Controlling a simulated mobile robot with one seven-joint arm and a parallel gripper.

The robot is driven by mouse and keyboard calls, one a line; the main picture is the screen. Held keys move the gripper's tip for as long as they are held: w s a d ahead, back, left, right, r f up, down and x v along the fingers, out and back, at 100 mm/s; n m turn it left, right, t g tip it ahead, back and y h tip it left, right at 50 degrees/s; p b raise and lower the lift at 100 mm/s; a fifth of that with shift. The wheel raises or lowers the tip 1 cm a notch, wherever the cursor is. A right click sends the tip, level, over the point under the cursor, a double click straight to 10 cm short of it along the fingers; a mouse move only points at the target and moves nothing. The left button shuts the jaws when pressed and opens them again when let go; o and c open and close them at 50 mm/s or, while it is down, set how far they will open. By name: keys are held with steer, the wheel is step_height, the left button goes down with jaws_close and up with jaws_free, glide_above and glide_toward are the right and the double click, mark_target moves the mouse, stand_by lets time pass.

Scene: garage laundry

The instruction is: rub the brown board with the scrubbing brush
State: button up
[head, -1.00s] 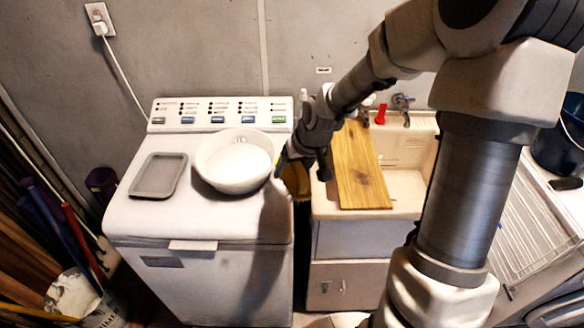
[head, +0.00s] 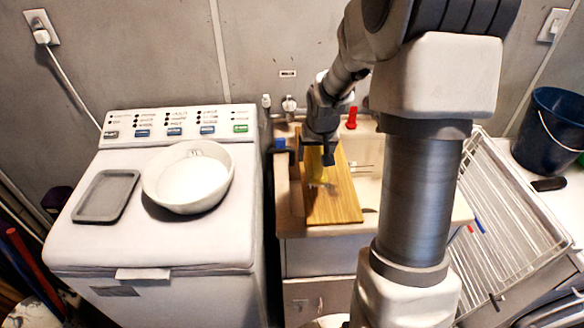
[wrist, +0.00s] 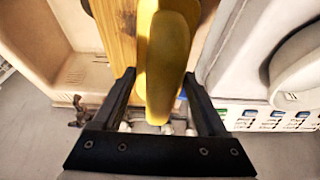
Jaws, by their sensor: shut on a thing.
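The brown board (head: 345,203) is a long wooden plank lying over the left part of the sink. It also shows in the wrist view (wrist: 117,25), beyond my fingers. My gripper (head: 318,160) is above the board in the head view. In the wrist view my gripper (wrist: 158,85) is shut on the yellow scrubbing brush (wrist: 167,55), which lies lengthwise between the two black fingers. In the head view the brush (head: 316,170) shows as a yellow patch below the gripper, over the board's middle. I cannot tell whether it touches the board.
The white washing machine (head: 160,238) stands left of the sink, with a white bowl (head: 190,182) and a grey tray (head: 105,196) on top. The sink (head: 372,180) has a red-handled tap (head: 351,118) behind it. A wire rack (head: 510,215) and dark bucket (head: 550,125) are at right.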

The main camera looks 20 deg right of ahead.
steer(key=shift+w+d+r+m, duration=0.1)
steer(key=shift+d+r+m, duration=0.15)
steer(key=shift+d, duration=0.5)
steer(key=shift+d+f, duration=0.1)
steer(key=shift+f, duration=0.1)
steer(key=shift+f+b, duration=1.8)
steer(key=shift+f, duration=0.5)
